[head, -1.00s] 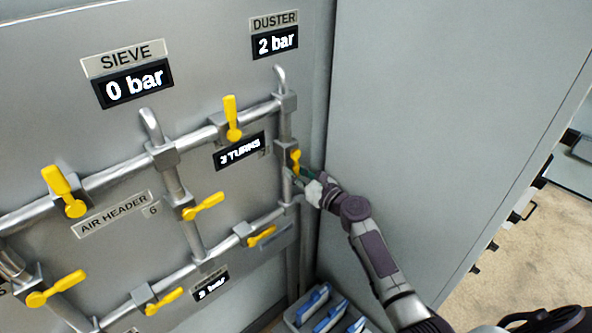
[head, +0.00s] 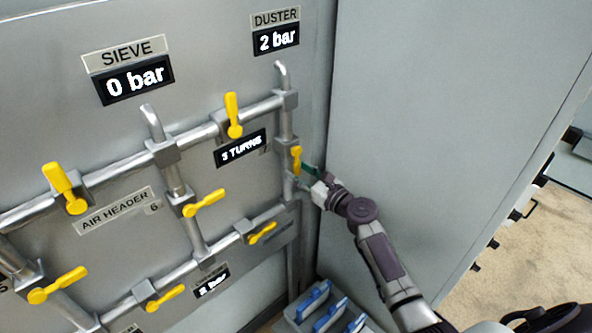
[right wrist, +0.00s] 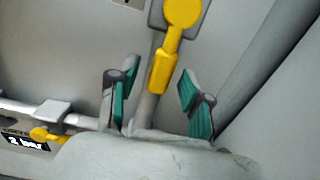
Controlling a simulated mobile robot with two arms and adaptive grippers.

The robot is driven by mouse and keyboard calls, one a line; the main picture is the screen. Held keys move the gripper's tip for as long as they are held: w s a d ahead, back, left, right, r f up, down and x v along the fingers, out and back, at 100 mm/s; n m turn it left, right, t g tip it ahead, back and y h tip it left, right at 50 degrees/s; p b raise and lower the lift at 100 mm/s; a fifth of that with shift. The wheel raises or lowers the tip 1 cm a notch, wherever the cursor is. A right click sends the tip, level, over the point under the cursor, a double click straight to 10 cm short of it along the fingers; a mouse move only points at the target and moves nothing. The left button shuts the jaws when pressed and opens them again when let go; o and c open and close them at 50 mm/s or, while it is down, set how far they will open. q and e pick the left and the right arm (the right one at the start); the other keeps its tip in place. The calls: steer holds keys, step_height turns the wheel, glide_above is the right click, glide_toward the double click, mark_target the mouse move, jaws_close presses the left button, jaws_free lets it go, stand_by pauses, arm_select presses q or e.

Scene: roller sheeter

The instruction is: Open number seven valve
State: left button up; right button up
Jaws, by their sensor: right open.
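The yellow valve handle (head: 296,158) sits on the right-hand vertical pipe below the DUSTER display. In the right wrist view the same yellow handle (right wrist: 162,68) hangs down from its valve body, roughly in line with the pipe. The number plate beside it is too small to read surely. My right gripper (head: 308,180) is just right of and below this handle. In the right wrist view the gripper (right wrist: 158,98) is open, its green-padded fingers apart on both sides of the pipe and handle end, with nothing held. My left gripper is not in view.
Several other yellow handles, such as the upper one (head: 233,115), sit on the pipes to the left. A grey cabinet wall (head: 440,120) stands close on the right. A bin with blue items (head: 328,318) is below. DUSTER reads 2 bar, SIEVE 0 bar.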

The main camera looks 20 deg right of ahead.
steer(key=v, duration=1)
steer(key=shift+s, duration=0.2)
steer(key=s+a+f+n+g+h+b, duration=0.1)
steer(key=s+f+n+g, duration=0.3)
steer(key=f, duration=0.9)
steer(key=s+a+f+n+g+h+b, duration=0.15)
steer(key=s+f+n, duration=0.4)
steer(key=f, duration=0.75)
steer(key=s+f+n+g+h+b, duration=0.1)
steer(key=s+f+n+g, duration=0.35)
steer(key=f, duration=0.85)
steer(key=s+a+f+n+g+b, duration=0.1)
steer(key=s+f+n+g, duration=0.1)
steer(key=s+f+n, duration=0.4)
steer(key=s+a+f+n+g+h+b, duration=0.1)
steer(key=s+f+n, duration=0.6)
steer(key=s, duration=0.9)
steer(key=s+a+f+n+g+h, duration=0.1)
steer(key=s+a+f+n+g, duration=0.1)
steer(key=s+f+n, duration=0.5)
steer(key=s+n+g, duration=0.1)
steer(key=s, duration=0.3)
steer(key=shift+s+a+b, duration=0.15)
steer(key=shift+s+b, duration=0.25)
